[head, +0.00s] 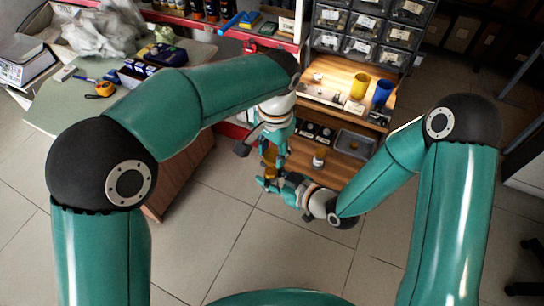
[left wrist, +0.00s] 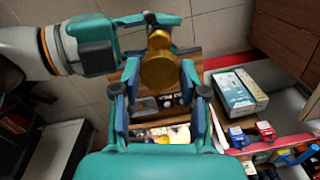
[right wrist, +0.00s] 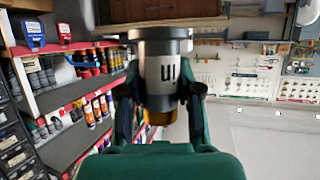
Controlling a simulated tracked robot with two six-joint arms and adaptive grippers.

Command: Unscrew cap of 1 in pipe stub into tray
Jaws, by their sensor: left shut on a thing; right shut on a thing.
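The pipe stub (right wrist: 160,75) is a grey cylinder with a pale marked band and a wide dark collar, between the fingers of my right gripper (right wrist: 162,95), which is shut on it. Brass shows at its lower end in the right wrist view. The brass cap (left wrist: 158,70) is between the fingertips of my left gripper (left wrist: 160,75), which is shut on it. In the head view the cap (head: 270,157) is small, where the two grippers meet; the joint between cap and stub is hidden. A grey tray (head: 356,143) lies on the wooden bench, right of the grippers.
A small white and amber item (head: 319,157) stands near the tray. A yellow cup (head: 359,86) and a blue cup (head: 381,93) stand farther back, below drawer bins (head: 360,30). A cluttered bench (head: 75,110) is at left. Open tiled floor (head: 215,235) lies below.

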